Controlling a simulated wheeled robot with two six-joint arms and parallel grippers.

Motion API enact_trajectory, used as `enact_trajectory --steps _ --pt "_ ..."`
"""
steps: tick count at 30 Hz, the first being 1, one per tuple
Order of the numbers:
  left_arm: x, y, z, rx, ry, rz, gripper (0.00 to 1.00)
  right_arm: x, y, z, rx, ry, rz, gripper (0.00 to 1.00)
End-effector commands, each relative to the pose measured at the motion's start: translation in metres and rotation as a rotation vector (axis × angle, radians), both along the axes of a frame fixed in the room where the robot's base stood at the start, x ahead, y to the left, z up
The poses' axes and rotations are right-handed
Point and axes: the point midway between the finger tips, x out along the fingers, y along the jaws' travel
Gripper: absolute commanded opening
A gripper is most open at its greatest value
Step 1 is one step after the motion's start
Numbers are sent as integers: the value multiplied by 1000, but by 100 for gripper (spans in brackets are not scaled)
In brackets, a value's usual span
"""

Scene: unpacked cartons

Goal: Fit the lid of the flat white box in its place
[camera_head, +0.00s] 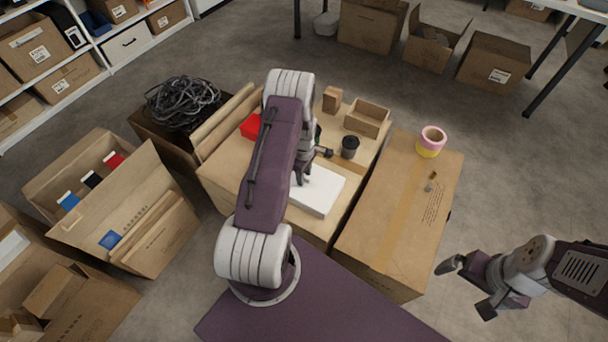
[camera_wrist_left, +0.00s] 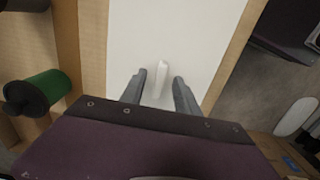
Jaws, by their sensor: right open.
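The flat white box (camera_head: 323,192) lies on a large carton in the middle of the head view, partly hidden by my left arm. In the left wrist view, a flat white surface with a raised white grip, apparently the lid (camera_wrist_left: 190,30), fills the centre. I cannot tell how it sits on the box. My left gripper (camera_head: 302,179) is over the box's far left part; its fingers (camera_wrist_left: 162,92) are apart, either side of the small white grip (camera_wrist_left: 162,78). I see no clear contact. My right gripper (camera_head: 468,288) is open and empty, over the floor at lower right.
A green container with a black top (camera_wrist_left: 38,92) is left in the wrist view. A closed carton (camera_head: 400,215) with tape rolls (camera_head: 431,142) is right. A red item (camera_head: 251,126) lies left.

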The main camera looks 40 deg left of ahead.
Motion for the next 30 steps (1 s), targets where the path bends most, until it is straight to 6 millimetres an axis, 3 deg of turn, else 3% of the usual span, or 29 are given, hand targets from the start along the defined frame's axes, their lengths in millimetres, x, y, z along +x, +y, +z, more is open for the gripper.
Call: enact_trajectory --steps 4,9,15,30 --pt "0 0 13 1 -2 0 38 0 0 5 0 0 0 100" --pt "1 0 53 1 -3 0 38 0 0 16 0 0 0 100" --pt "0 0 85 0 -1 0 38 0 0 23 0 0 0 100" --pt "0 0 90 0 0 0 38 0 0 23 0 0 0 100"
